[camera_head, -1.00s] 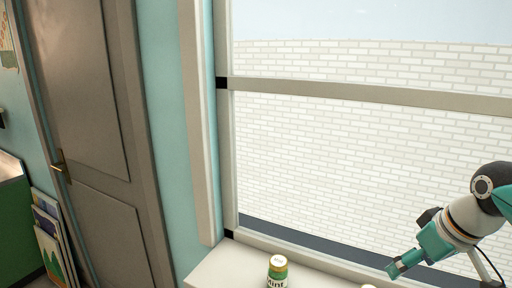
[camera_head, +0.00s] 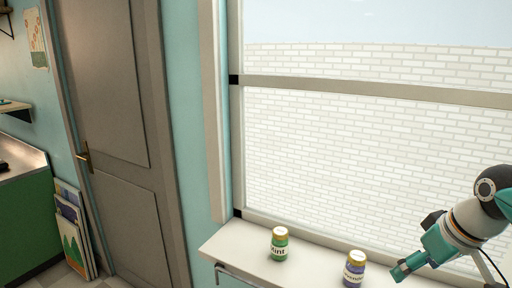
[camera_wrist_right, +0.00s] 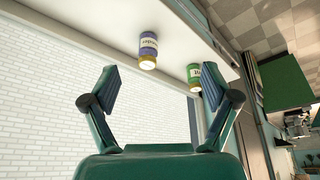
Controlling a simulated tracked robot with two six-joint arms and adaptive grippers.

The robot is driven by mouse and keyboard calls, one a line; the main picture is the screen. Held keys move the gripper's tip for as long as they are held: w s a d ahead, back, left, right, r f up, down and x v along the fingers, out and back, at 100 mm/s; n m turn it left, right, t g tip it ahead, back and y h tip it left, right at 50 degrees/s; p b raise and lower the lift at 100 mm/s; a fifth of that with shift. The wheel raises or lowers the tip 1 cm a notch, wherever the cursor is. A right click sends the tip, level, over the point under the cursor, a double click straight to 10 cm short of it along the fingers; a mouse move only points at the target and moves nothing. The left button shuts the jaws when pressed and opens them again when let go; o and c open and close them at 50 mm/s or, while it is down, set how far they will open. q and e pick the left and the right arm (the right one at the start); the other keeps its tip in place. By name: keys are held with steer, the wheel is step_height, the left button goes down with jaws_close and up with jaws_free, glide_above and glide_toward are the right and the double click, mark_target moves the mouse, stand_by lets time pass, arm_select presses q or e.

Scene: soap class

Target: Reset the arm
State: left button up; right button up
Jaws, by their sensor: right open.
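My right gripper (camera_head: 399,273) is at the lower right of the head view, on an arm that comes in from the right. In the right wrist view its two fingers (camera_wrist_right: 160,95) are spread apart with nothing between them. A purple jar with a gold lid (camera_head: 354,268) stands on the window sill just left of the gripper, apart from it. It also shows in the right wrist view (camera_wrist_right: 148,48), beyond the fingers. A green jar with a gold lid (camera_head: 279,244), labelled "Mint", stands farther left on the sill. My left gripper is not in view.
The white sill (camera_head: 238,245) runs under a large window (camera_head: 370,160) facing a white brick wall. A closed grey door (camera_head: 110,130) is to the left. A green counter (camera_head: 25,215) and leaning pictures (camera_head: 72,228) are at the far left.

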steer(key=s+a+f+g+y+b, duration=0.1)
steer(key=a+f+g+b, duration=0.25)
steer(key=f, duration=1.25)
steer(key=s+a+f+g+b, duration=0.1)
steer(key=a+f+g+b, duration=0.2)
steer(key=f, duration=1.3)
steer(key=s+a+f+m+y+b, duration=0.1)
steer(key=s+a+f, duration=0.45)
steer(key=f, duration=0.25)
steer(key=s+a+f+m+y+b, duration=0.1)
steer(key=s+a+f, duration=0.3)
steer(key=s+f, duration=0.3)
steer(key=s+a+f+b, duration=0.1)
steer(key=s+a+f, duration=0.35)
steer(key=f, duration=0.45)
arm_select(q)
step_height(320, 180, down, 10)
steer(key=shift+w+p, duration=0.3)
steer(key=shift+p, duration=0.05)
arm_select(e)
steer(key=w+m+t, duration=0.2)
steer(key=w+t, duration=0.1)
steer(key=shift+w+d+f+m, duration=0.25)
steer(key=shift+w+d+m, duration=0.05)
steer(key=shift+w+m, duration=0.1)
